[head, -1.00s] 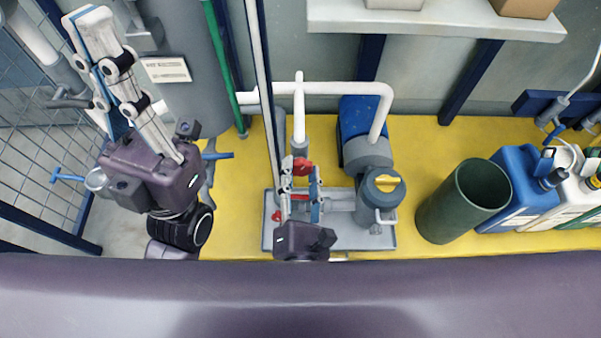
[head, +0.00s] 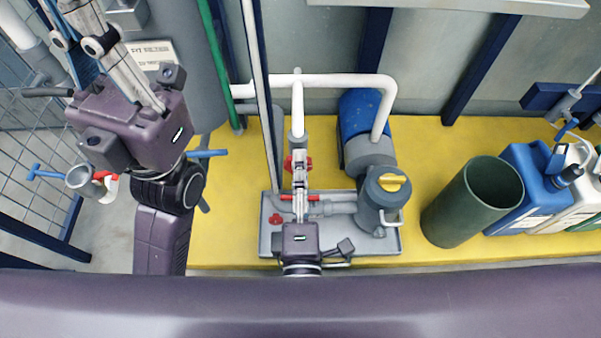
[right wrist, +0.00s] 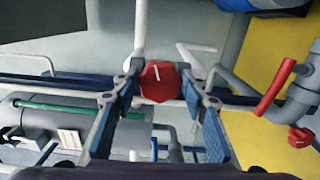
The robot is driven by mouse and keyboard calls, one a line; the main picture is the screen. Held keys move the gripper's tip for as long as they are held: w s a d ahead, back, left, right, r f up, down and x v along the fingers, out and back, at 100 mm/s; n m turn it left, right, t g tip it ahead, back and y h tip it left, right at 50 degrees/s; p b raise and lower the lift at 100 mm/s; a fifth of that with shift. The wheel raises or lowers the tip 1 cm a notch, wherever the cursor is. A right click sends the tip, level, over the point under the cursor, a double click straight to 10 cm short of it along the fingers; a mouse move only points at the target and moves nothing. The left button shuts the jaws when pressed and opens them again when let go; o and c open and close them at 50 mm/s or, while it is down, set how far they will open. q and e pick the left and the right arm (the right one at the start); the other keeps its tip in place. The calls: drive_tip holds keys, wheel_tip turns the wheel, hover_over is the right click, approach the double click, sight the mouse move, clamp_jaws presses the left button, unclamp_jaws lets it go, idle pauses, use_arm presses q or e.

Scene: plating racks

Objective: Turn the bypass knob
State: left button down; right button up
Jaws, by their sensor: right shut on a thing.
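A red knob (right wrist: 158,84) with a white pointer line sits between the two fingertips of my right gripper (right wrist: 159,90) in the right wrist view. The fingers touch it on both sides, and the line is close to upright in that picture. In the head view, my right gripper (head: 299,172) is over the pump skid, shut on the red knob (head: 290,163), which is partly hidden by the fingers. No label naming the knob can be read. My left gripper (head: 88,32) is at the upper left, beside the grey tank; its fingertips are cut off by the frame.
The grey skid (head: 390,243) carries a blue pump (head: 361,108), pipes and another red knob (head: 277,219). A red lever (right wrist: 277,88) is on nearby piping. A green bin (head: 450,217) and jugs (head: 525,195) stand right. Yellow floor (head: 425,145) is clear between pump and bin.

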drive_tip(key=shift+f+m, duration=0.1)
drive_tip(key=shift+m, duration=0.5)
drive_tip(key=o, duration=1.2)
drive_tip(key=shift+c, duration=0.2)
drive_tip(key=shift+s, duration=0.15)
drive_tip(key=s, duration=1.1)
drive_tip(key=shift+s, duration=0.4)
